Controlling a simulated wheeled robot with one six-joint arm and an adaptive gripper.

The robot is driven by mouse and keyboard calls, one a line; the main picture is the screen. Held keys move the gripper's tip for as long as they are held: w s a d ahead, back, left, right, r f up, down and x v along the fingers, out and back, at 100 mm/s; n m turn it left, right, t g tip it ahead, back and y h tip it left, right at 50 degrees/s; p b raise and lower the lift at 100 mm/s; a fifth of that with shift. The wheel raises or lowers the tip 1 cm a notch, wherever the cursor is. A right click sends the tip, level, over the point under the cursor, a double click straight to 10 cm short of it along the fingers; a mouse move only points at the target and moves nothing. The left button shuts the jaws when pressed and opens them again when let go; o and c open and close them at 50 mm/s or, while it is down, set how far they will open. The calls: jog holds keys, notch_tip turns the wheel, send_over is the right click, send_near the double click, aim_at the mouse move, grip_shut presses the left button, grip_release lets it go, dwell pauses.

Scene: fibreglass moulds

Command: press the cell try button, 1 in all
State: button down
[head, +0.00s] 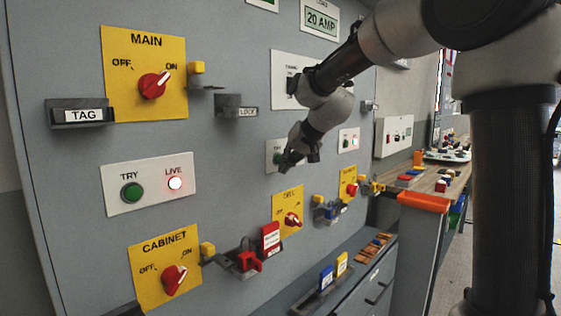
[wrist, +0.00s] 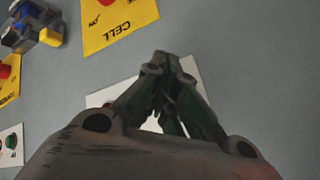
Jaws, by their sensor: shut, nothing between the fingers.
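The white try plate of the cell (head: 273,146) sits on the grey panel above the yellow CELL plate (head: 288,212). My gripper (head: 289,163) is shut and empty, right in front of this white plate. It hides the cell try button and most of the plate. In the wrist view the shut fingertips (wrist: 167,60) lie over the white plate (wrist: 101,98), whose edges show around them. The CELL plate (wrist: 120,25) appears upside down beyond it. I cannot tell whether the fingertips touch the button.
Another TRY/LIVE plate (head: 150,184) has a green button and a lit light. A further plate (head: 348,140) with a red light is to the right. Yellow switch plates MAIN (head: 145,105) and CABINET (head: 165,262) and a red-tagged lock (head: 270,240) are on the panel. A bench (head: 425,185) stands right.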

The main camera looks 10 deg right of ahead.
dwell(0.4)
jog(key=shift+s+d, duration=0.45)
jog(key=shift+s, duration=0.2)
jog(key=shift+d, duration=0.1)
jog(key=s+d, duration=0.1)
jog(key=s, duration=0.1)
jog(key=s+d, duration=0.1)
jog(key=s, duration=0.1)
jog(key=shift+d, duration=0.4)
jog(key=s+d+f+g+h, duration=0.1)
jog(key=s+d, duration=0.3)
jog(key=s, duration=0.6)
jog(key=s+d+f+n+g+h, duration=0.1)
jog(key=s+d+f, duration=0.3)
jog(key=s, duration=0.7)
jog(key=s+d+f+g+h, duration=0.1)
jog(key=s+d+f+h, duration=0.1)
jog(key=s+d, duration=0.4)
jog(key=shift+s+d+f, duration=0.15)
jog(key=shift+s+f, duration=0.2)
jog(key=shift+s, duration=1.95)
